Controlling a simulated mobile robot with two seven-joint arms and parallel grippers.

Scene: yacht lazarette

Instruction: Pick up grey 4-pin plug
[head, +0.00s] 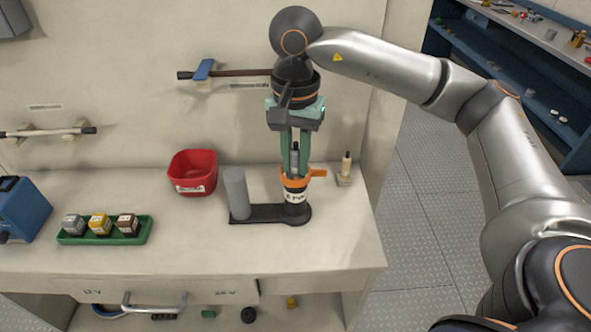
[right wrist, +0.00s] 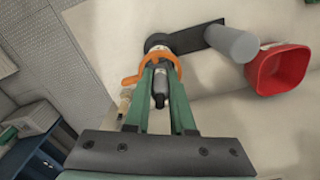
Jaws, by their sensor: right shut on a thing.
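The grey plug (head: 295,163) is upright between the green fingers of my right gripper (head: 295,172), right at the holder with an orange collar (head: 291,184). The right gripper is shut on the plug and points straight down. In the right wrist view the plug (right wrist: 160,82) shows as a grey body with a dark end between the fingers (right wrist: 160,68). The plug's lower end is hidden by the collar, so I cannot tell whether it still sits inside. The holder has a white label, only partly legible, and a black base. My left gripper is not in view.
A grey cylinder (head: 236,192) stands on the left of the black base plate (head: 262,214). A red bin (head: 193,173) is behind left. A green tray (head: 146,232) with small blocks is at the left. A small peg (head: 346,168) stands close right of the holder. The front bench is clear.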

